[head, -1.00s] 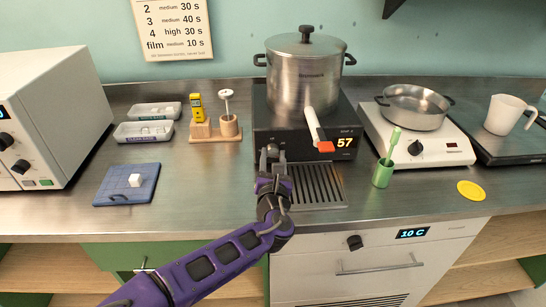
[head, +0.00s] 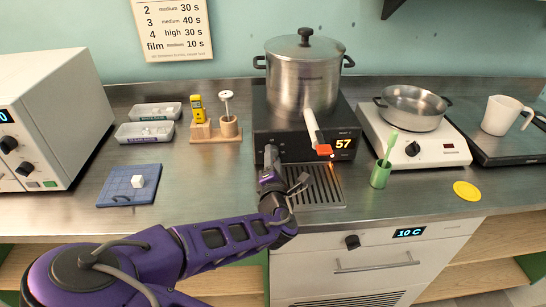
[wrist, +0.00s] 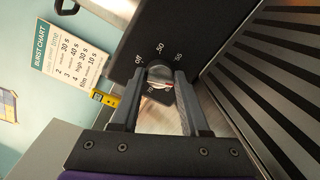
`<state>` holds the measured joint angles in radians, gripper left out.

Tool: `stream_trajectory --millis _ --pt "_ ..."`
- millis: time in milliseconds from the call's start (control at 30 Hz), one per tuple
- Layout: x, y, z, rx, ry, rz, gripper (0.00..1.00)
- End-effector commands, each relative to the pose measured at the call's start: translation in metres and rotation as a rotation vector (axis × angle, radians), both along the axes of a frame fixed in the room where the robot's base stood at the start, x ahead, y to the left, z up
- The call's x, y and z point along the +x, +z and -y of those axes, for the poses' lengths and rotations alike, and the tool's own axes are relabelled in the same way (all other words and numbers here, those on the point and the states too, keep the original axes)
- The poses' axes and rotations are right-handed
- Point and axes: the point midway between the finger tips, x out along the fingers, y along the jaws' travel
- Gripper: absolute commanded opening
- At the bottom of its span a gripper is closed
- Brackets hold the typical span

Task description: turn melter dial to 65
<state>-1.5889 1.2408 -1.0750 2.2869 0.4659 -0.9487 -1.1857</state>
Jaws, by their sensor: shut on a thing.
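The melter (head: 262,130) is a black box with a steel lidded pot (head: 303,80) on top. Its display (head: 344,143) reads 57 in orange. My gripper (head: 270,158) is at the left of the melter's front face, and its fingers hide the dial in the head view. In the wrist view, the dial (wrist: 160,74) sits between the fingertips of my gripper (wrist: 159,82), which is shut on it. Printed marks around the dial include off, 50 and 70; the fingers hide part of the scale.
A spout with a red-orange handle (head: 324,150) sticks out above a slotted drip tray (head: 315,188), right of my gripper. A green cup (head: 380,175) and a hot plate (head: 450,148) with a pan stand further right. The counter left of my gripper is clear up to a blue mat (head: 112,190).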

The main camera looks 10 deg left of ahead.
Motion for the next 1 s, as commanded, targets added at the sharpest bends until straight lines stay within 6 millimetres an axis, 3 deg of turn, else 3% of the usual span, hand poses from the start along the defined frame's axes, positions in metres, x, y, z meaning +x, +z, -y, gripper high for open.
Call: stream_trajectory --millis 600,1000 --pt "0.0022 0.0039 -0.0004 0.555 0.005 -0.132 0.00" --pt "0.0024 0.0044 0.0000 0.757 0.006 -0.182 0.00"
